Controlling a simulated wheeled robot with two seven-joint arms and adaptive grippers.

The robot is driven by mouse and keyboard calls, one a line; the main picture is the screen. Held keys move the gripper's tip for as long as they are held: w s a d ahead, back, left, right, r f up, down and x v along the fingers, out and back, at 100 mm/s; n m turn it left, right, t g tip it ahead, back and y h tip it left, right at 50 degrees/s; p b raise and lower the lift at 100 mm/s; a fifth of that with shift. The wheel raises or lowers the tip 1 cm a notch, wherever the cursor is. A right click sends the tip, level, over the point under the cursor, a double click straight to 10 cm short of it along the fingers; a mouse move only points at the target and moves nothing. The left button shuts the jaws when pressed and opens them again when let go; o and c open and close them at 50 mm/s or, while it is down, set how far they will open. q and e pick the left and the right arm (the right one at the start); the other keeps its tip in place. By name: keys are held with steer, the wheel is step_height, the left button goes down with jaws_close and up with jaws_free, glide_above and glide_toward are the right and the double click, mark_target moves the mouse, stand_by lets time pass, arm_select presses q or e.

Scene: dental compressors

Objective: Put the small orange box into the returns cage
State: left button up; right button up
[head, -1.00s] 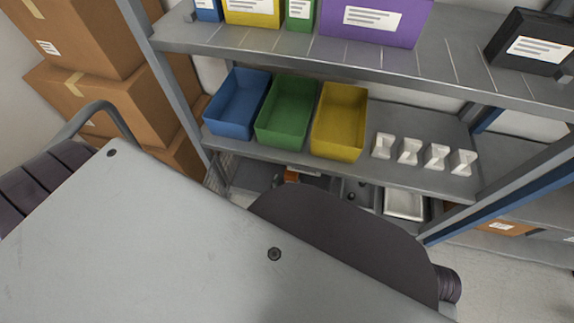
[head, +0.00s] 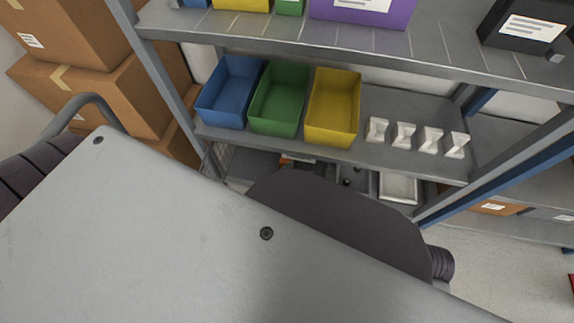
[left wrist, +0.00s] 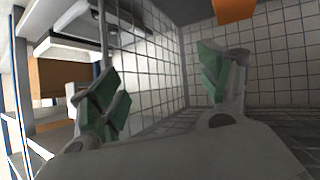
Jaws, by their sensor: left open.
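My left gripper (left wrist: 163,95) is open in the left wrist view, its two green-padded fingers spread wide with nothing between them. The small orange box (left wrist: 233,10) shows at the top edge of that view, cut off by the frame and apart from the fingers. Grey wire mesh of the returns cage (left wrist: 280,50) spreads behind and around the fingers. I cannot tell what the box rests on. In the head view a bit of the cage mesh (head: 217,168) shows low at the left of the rack. My large grey body parts hide the left gripper there. My right gripper is not in view.
The rack's middle shelf holds blue (head: 231,93), green (head: 280,100) and yellow (head: 333,108) bins and several white pieces (head: 404,135). A purple box (head: 362,10) stands above. Cardboard boxes (head: 105,95) are stacked at the left. Open floor (head: 500,270) lies at the lower right.

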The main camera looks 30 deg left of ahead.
arm_select(q)
steer(key=s+d+r+m+g, duration=0.2)
steer(key=s+r+g, duration=0.5)
steer(key=s+r, duration=0.8)
steer(key=shift+s+d+r, duration=0.25)
steer(key=shift+s+r, duration=0.15)
steer(key=shift+s, duration=0.1)
steer(key=shift+f, duration=0.1)
